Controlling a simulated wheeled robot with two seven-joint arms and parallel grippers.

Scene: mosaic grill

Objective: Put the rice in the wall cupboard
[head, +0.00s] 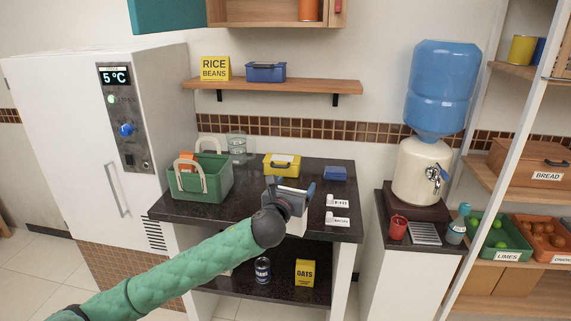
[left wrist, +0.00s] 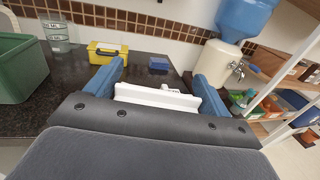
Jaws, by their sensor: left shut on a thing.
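My left gripper (head: 291,187) is above the dark counter, shut on a white flat-topped thing (left wrist: 157,97). In the left wrist view the thing sits between the two blue fingers (left wrist: 160,90); no readable name shows on it, so I cannot tell that it is the rice. The wall cupboard (head: 255,20) is at the top of the head view, cut off by the frame. It is wooden and open in front, with a teal door (head: 165,14) swung out left and an orange thing (head: 308,10) inside. My right gripper is out of view.
A shelf (head: 275,86) below the cupboard bears a yellow RICE BEANS card (head: 215,68) and a blue box (head: 266,72). A water dispenser (head: 424,170) stands right.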

